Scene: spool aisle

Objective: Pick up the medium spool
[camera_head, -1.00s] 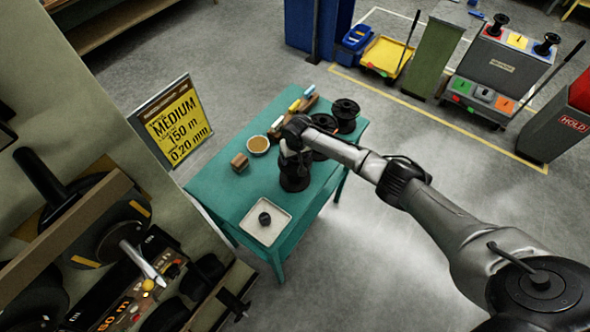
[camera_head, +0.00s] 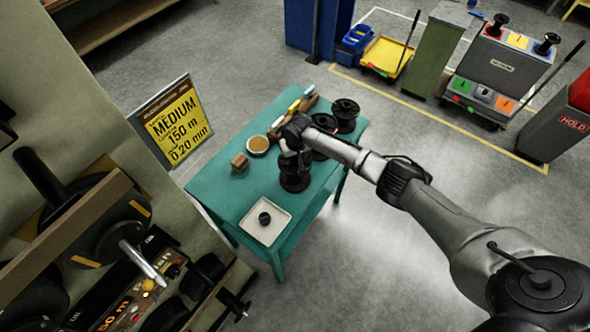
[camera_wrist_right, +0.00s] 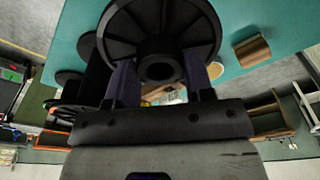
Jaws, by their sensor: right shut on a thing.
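My right gripper (camera_head: 293,153) reaches over the teal table (camera_head: 222,189) and is shut on a black spool (camera_head: 294,182). In the right wrist view the spool's wide flange (camera_wrist_right: 200,30) fills the upper middle, and my two fingers (camera_wrist_right: 160,88) are either side of its hub. I cannot tell whether the spool touches the table. Two more black spools stand farther back: one (camera_head: 345,112) in plain view, one (camera_head: 321,152) partly hidden by my arm. A yellow sign (camera_head: 178,126) reads MEDIUM, 150 m, 0.20 mm. My left gripper is out of view.
A white tray (camera_head: 249,233) with a small black piece (camera_head: 265,218) is at the table's front. A brown block (camera_head: 240,162), a round bowl (camera_head: 258,144) and a rack of coloured pieces (camera_head: 300,106) are also on it. A shelf with reels (camera_head: 110,225) stands at left.

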